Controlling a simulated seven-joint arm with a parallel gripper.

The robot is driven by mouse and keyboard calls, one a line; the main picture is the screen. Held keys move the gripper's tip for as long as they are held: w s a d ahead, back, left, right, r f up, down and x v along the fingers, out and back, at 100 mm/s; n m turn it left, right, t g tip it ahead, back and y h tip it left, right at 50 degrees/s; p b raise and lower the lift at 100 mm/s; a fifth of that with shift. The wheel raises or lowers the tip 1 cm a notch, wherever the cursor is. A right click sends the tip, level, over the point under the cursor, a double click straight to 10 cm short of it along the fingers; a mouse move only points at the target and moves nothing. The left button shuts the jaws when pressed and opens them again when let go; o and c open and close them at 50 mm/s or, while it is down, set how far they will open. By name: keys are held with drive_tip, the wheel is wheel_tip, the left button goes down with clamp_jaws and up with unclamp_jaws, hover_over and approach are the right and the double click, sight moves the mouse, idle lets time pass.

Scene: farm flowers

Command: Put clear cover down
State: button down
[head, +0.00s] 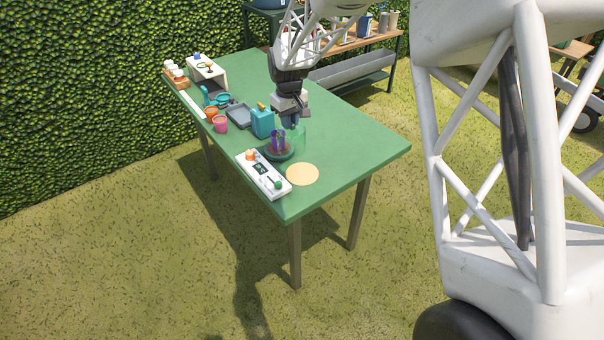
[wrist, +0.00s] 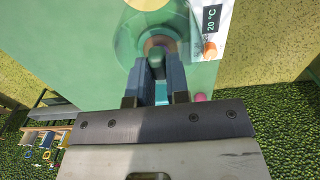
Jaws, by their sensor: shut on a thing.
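My gripper (head: 291,120) is shut on the clear cover (head: 299,138), a see-through greenish piece that hangs below the fingers in the head view. In the wrist view my fingertips (wrist: 156,72) close on a small knob, with the cover (wrist: 136,38) spread out around and beyond it. In the head view the cover overlaps the right side of a dark round dish (head: 279,154) with purple pieces (head: 277,142) standing in it. I cannot tell whether the cover touches the dish or the table.
A white control panel (head: 264,176) and a flat yellow disc (head: 302,174) lie near the front corner of the green table (head: 345,140). A teal container (head: 262,123), a grey tray (head: 239,116) and small pots (head: 220,124) stand to the left. The table's right side is clear.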

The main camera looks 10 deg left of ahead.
sight(301, 131)
drive_tip(key=s+d+f, duration=0.2)
drive_tip(key=s+d, duration=0.2)
drive_tip(key=s, duration=0.4)
drive_tip(key=s+d+f, duration=0.2)
drive_tip(key=s+d, duration=0.3)
drive_tip(key=s, duration=0.3)
drive_tip(key=shift+d+f, duration=0.25)
drive_tip(key=shift+d, duration=0.05)
drive_tip(key=shift+w, duration=0.1)
drive_tip(key=w+a, duration=0.2)
drive_tip(key=w, duration=0.3)
drive_tip(key=w+a+f, duration=0.1)
drive_tip(key=w+a, duration=0.1)
drive_tip(key=w, duration=0.3)
drive_tip(key=w+a, duration=0.2)
drive_tip(key=w, duration=0.2)
drive_tip(key=shift+w+f, duration=0.25)
drive_tip(key=shift+w, duration=0.15)
drive_tip(key=shift+f, duration=1.7)
drive_tip(key=shift+f, duration=0.15)
drive_tip(key=c, duration=1.1)
unclamp_jaws()
